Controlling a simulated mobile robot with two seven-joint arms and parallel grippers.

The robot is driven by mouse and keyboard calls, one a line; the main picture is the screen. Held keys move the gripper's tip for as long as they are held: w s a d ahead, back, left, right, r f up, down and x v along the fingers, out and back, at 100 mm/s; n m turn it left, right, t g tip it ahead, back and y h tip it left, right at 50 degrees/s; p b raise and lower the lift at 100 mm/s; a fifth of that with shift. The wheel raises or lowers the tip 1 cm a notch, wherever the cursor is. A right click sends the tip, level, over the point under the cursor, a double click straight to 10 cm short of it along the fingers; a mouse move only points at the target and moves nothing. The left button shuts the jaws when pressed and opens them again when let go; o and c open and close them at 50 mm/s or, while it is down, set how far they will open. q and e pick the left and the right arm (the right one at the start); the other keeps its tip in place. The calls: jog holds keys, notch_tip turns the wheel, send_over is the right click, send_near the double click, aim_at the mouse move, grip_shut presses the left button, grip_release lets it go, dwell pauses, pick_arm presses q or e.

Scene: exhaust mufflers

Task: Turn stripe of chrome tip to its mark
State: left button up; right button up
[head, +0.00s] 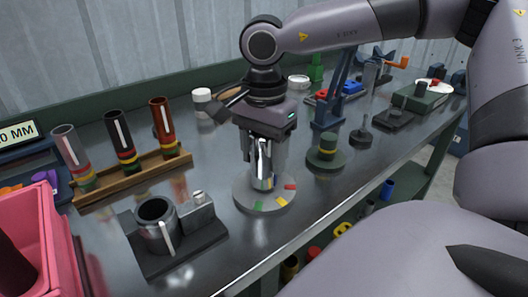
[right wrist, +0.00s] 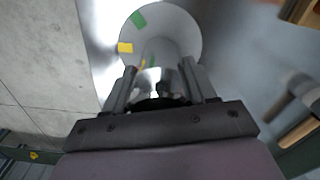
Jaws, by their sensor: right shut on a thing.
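The chrome tip (head: 263,180) stands upright on a round grey plate (head: 246,196). The plate has a green mark (head: 259,206), a yellow mark (head: 283,202) and a red mark (head: 290,187) near its rim. My right gripper (head: 262,163) points down from above and is shut on the chrome tip. In the right wrist view the gripper fingers (right wrist: 163,82) stand either side of the tip, with the green mark (right wrist: 139,19) and yellow mark (right wrist: 125,48) beyond. I cannot make out the tip's stripe clearly among reflections. My left gripper is not in view.
A wooden rack (head: 135,176) with several striped tubes stands left. A dark fixture with a grey cylinder (head: 156,228) is front left, beside a pink bin (head: 45,240). A dark round stand (head: 326,158) is close right of the plate. The bench's front edge is near.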

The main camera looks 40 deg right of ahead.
jog(key=n, duration=0.6)
jog(key=shift+n, duration=0.3)
jog(key=shift+r, duration=0.1)
jog(key=o, duration=1.2)
notch_tip(320, 180, up, 7)
jog(key=shift+r+p, duration=0.1)
jog(key=shift+p, duration=0.4)
